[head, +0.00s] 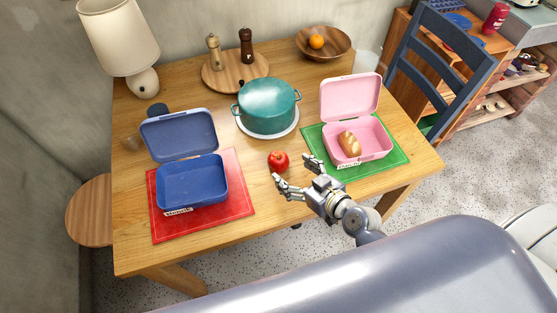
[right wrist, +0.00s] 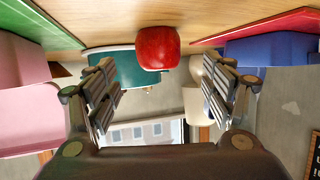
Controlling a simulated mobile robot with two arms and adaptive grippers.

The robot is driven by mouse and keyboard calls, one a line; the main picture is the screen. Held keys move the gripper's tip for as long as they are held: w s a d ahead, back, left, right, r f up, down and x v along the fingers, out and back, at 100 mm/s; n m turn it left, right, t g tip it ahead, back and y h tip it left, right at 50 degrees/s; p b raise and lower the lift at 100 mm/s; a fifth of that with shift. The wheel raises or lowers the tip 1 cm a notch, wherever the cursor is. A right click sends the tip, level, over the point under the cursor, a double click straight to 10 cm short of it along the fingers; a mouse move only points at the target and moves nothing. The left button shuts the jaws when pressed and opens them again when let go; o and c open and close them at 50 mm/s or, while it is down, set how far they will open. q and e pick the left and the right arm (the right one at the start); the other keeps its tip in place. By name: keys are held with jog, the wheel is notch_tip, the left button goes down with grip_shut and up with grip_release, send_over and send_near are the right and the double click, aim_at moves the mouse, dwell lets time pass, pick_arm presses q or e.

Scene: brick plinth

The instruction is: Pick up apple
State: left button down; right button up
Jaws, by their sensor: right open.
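The red apple (head: 278,161) sits on the wooden table between the red mat and the green mat, in front of the teal pot. My right gripper (head: 294,174) is just in front of the apple, its fingers spread and empty. In the right wrist view the apple (right wrist: 158,48) shows ahead, beyond the fingertips and roughly midway between the two open fingers (right wrist: 165,80). The fingers look apart from it. My left gripper is in neither view.
A blue lunchbox (head: 192,183) stands open on the red mat (head: 240,205). A pink lunchbox (head: 352,98) holding bread (head: 349,144) stands on the green mat (head: 396,156). The teal pot (head: 267,106) is behind the apple. A lamp (head: 120,35) stands at the back left.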

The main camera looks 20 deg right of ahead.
aim_at(284, 163)
jog(key=x, duration=0.2)
jog(key=shift+w+a+f, duration=0.15)
jog(key=shift+w+a, duration=0.05)
jog(key=shift+w, duration=0.15)
jog(key=shift+p+x, duration=0.7)
jog(key=shift+x, duration=1.85)
jog(key=shift+w+d, duration=0.1)
jog(key=c, duration=1.2)
